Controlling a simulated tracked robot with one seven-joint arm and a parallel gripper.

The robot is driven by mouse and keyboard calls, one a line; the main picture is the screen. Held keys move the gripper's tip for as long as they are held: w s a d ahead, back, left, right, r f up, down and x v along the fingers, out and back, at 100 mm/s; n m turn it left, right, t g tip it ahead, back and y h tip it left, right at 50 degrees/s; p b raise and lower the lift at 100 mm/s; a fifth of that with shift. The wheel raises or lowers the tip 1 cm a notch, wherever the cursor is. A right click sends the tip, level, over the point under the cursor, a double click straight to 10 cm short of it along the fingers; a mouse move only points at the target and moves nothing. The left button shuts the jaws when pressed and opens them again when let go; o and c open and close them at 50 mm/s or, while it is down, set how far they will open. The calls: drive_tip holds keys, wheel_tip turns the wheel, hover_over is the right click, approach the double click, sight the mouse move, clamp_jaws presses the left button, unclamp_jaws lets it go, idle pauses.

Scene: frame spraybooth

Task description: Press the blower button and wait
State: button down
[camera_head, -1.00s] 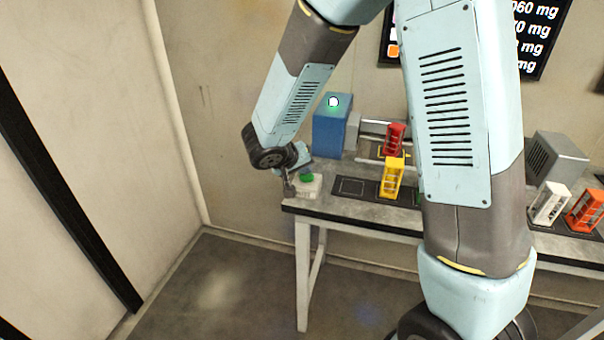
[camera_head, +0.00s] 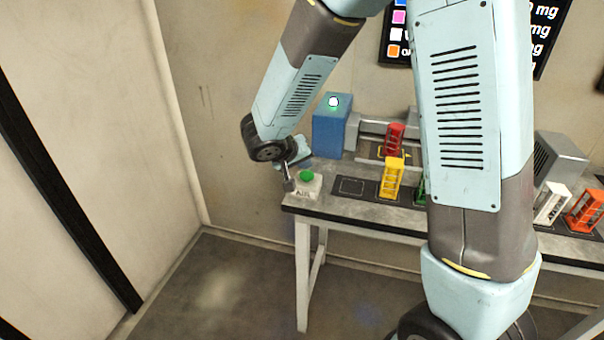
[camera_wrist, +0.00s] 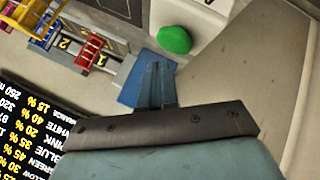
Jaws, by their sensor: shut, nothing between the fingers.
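The green blower button (camera_head: 306,175) sits on a white box marked "AIR" at the table's left front corner. It also shows in the wrist view (camera_wrist: 174,40), near the top centre, just beyond my fingertips. My gripper (camera_head: 289,184) points down beside the left edge of the white box (camera_head: 308,190), to the left of the button. In the wrist view my gripper (camera_wrist: 155,68) has its fingers together with nothing between them, and they look apart from the button. How high the tips are above the box is hard to tell.
A blue box (camera_head: 331,130) with a lit top stands behind the button. Yellow (camera_head: 393,177), red (camera_head: 394,139), white (camera_head: 551,203) and orange (camera_head: 585,209) frames stand on the table to the right. A wall screen (camera_head: 400,46) hangs above. Floor left of the table is clear.

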sight(306, 175)
drive_tip(key=shift+r, duration=2.5)
idle(3.1)
drive_tip(key=shift+d+r, duration=0.2)
drive_tip(key=shift+d, duration=0.1)
drive_tip(key=s+d+r+m+g, duration=0.1)
drive_tip(key=s+d+r+g, duration=0.1)
drive_tip(key=s+d+r, duration=0.4)
drive_tip(key=s+d+r+m+g, duration=0.1)
drive_tip(key=s+d+r, duration=0.35)
drive_tip(key=d, duration=0.35)
drive_tip(key=s+d+r+y, duration=0.1)
drive_tip(key=s+r+y, duration=0.1)
drive_tip(key=s, duration=0.5)
drive_tip(key=s+d+r+t+y, duration=0.1)
drive_tip(key=s+d+r+y, duration=0.1)
drive_tip(key=s, duration=0.5)
drive_tip(key=shift+s+d+r+n+y, duration=0.2)
drive_tip(key=shift+d+n+y, duration=0.1)
drive_tip(key=shift+y, duration=0.5)
